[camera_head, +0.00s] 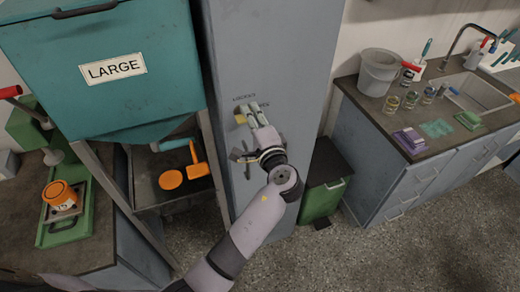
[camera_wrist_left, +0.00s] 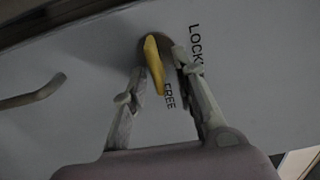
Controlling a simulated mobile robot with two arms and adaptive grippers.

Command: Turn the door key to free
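The yellow door key (camera_wrist_left: 154,64) sits in a dark round lock on the grey cabinet door (camera_head: 265,45). In the left wrist view its long end points down beside the word FREE, and LOCKED, partly covered, is to the right. My left gripper (camera_wrist_left: 158,62) has its two fingers apart, one on each side of the key. A small gap shows on both sides, so it does not look clamped. In the head view the key (camera_head: 241,119) shows just left of my left gripper (camera_head: 259,106). My right gripper is not in view.
A grey door handle (camera_wrist_left: 35,94) projects left of the key. A teal container marked LARGE (camera_head: 110,65) stands left of the cabinet. A green bin (camera_head: 322,190) stands right of it, near the sink counter (camera_head: 365,108).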

